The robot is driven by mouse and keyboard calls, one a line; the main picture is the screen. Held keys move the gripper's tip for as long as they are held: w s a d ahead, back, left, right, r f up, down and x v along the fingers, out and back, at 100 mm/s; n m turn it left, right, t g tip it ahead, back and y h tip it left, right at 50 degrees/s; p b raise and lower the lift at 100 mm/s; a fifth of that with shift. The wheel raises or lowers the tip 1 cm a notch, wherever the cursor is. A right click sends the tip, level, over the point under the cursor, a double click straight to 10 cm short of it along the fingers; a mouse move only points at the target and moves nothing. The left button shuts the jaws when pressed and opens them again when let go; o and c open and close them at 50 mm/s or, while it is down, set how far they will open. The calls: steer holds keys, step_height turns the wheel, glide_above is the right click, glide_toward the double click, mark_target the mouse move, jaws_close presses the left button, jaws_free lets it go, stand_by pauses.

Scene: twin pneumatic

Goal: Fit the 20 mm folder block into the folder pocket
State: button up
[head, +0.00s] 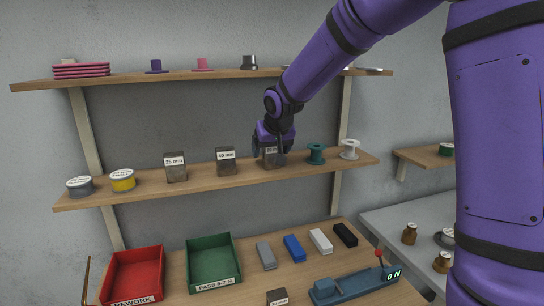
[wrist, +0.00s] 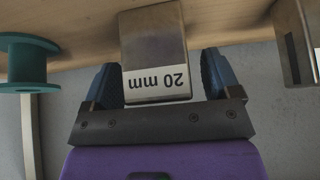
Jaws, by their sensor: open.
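The 20 mm block (wrist: 155,45) is a dark grey metal block with a white label reading "20 mm", upside down in the wrist view. It stands on the middle shelf, partly hidden behind my gripper in the head view (head: 271,161). My gripper (wrist: 160,70) is open, with one blue-padded finger on each side of the block. The left finger looks very close to the block and a gap shows at the right finger; contact is unclear. In the head view my gripper (head: 273,143) is at the block's top. I cannot identify the folder pocket in either view.
The middle shelf (head: 225,176) also holds a 40 mm block (head: 226,161), a 25 mm block (head: 175,166), a teal spool (head: 316,153) and a white spool (head: 349,149). Below are red (head: 133,259) and green (head: 212,245) bins and a blue device (head: 350,285) reading "0 N".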

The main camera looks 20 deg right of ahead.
steer(key=shift+c, duration=0.5)
steer(key=c, duration=1)
steer(key=shift+r, duration=0.2)
steer(key=shift+r, duration=0.2)
steer(key=s, duration=1.8)
steer(key=shift+s, duration=0.1)
